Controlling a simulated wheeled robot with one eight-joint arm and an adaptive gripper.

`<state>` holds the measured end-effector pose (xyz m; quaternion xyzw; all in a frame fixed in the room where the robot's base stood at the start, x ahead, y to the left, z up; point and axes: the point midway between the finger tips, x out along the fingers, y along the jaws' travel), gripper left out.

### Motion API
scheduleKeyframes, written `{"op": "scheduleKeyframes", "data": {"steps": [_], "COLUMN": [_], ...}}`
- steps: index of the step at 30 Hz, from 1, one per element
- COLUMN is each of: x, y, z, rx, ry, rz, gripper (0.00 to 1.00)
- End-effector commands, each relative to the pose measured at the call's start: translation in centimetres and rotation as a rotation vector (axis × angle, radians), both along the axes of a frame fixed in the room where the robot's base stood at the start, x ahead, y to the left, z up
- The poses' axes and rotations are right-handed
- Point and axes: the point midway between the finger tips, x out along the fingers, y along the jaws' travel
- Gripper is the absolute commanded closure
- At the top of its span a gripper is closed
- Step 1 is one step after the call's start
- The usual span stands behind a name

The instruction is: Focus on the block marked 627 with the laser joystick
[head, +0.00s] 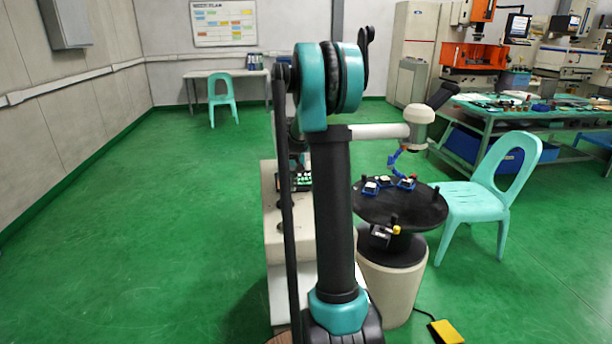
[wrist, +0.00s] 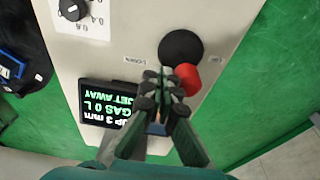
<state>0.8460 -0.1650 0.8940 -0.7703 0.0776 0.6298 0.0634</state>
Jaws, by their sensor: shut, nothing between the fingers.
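The laser joystick shows in the wrist view as a red ball (wrist: 189,79) at the lower right edge of a round black base (wrist: 181,49). My gripper (wrist: 165,78) is shut and empty, its tips just left of the red ball; I cannot tell whether they touch.
The pale panel (wrist: 115,50) carries a dial (wrist: 73,9) and a "DOWN" label beside the joystick base. A turquoise chair (head: 490,190) stands right of the round table. A yellow pedal (head: 447,331) lies on the floor. The green floor at left is clear.

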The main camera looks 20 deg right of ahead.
Motion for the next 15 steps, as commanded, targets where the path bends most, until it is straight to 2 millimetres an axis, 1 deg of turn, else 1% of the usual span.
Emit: {"op": "scheduleKeyframes", "data": {"steps": [15], "x": [0.3], "y": [1.5], "z": [0.0], "rx": [0.001], "ry": [0.0], "rz": [0.001], "gripper": [1.0]}}
